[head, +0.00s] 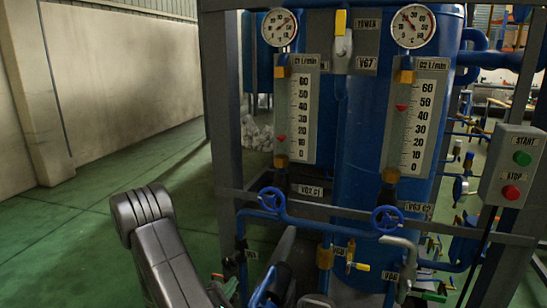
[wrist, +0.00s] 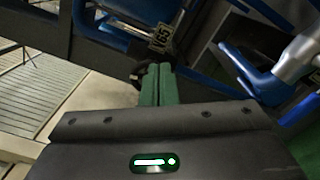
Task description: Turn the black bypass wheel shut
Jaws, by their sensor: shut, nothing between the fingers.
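In the wrist view my gripper (wrist: 157,70) has its two green fingers together, with nothing seen between them. A dark, rounded shape (wrist: 138,76), probably the black bypass wheel, shows just past the fingertips. It is mostly hidden by them, so I cannot tell whether they touch it or how far it is turned. A small tag (wrist: 160,38) that seems to read VG5 hangs just beyond. In the head view my arm reaches down at the lower middle, and I cannot make out the black wheel there.
Two blue handwheels (head: 272,199) and (head: 386,219) sit on the blue pipe below the flow gauges (head: 297,110). A start/stop box (head: 513,165) is at the right. A dark frame post (head: 222,100) stands left of the column. Green floor (head: 60,240) is clear at left.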

